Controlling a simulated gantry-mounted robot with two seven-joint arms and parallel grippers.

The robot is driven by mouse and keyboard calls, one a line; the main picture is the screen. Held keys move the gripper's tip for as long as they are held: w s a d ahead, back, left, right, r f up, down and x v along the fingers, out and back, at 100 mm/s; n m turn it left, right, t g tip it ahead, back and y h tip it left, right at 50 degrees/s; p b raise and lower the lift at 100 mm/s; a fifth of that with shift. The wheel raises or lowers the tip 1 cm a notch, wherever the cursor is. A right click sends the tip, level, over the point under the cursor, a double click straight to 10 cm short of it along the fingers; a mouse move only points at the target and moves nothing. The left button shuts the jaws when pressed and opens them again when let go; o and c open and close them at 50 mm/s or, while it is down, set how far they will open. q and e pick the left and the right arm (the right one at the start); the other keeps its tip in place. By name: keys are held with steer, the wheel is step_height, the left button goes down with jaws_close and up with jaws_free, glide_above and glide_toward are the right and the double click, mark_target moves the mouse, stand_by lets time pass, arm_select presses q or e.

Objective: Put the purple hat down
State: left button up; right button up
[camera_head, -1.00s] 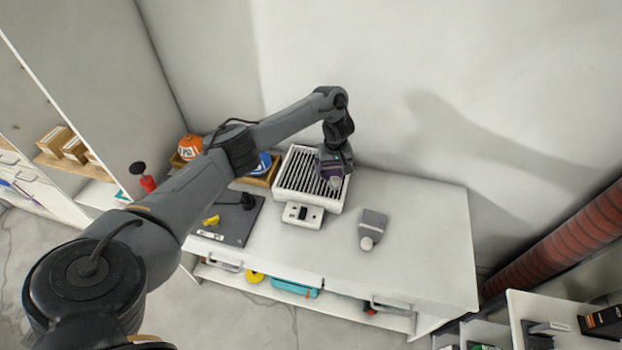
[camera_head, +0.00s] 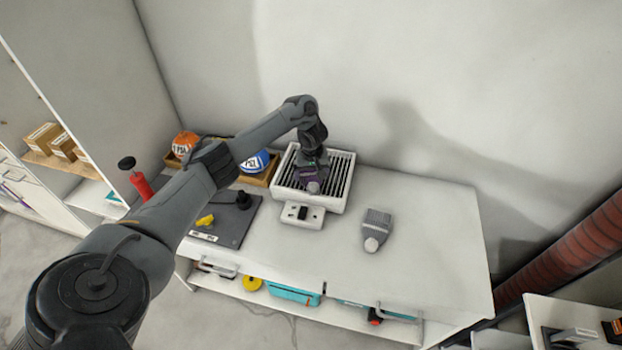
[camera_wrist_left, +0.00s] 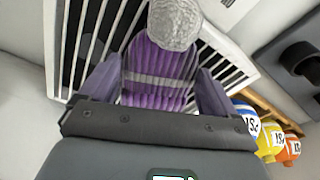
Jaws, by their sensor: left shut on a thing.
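The purple hat (camera_head: 306,173) is a knitted beanie with a grey pompom and a grey band. My left gripper (camera_head: 311,179) is shut on it over the white slatted rack (camera_head: 340,190). In the left wrist view the hat (camera_wrist_left: 158,95) sits between the two purple-tinted fingers, pompom pointing away, with the rack's dark slots behind it. I cannot tell whether the hat touches the slats. My right gripper is not in view.
A grey hat (camera_head: 376,228) lies on the white table (camera_head: 430,250) right of the rack. A small switch box (camera_head: 302,213) adjoins the rack's front. A dark board (camera_head: 228,222) lies left. Blue (camera_head: 255,162) and orange (camera_head: 185,143) lettered things stand behind it. The table's right part is clear.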

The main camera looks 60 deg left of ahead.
arm_select(q)
steer(key=shift+f, duration=0.15)
steer(key=o, duration=0.8)
steer(key=shift+f, duration=0.15)
steer(key=shift+c, duration=0.2)
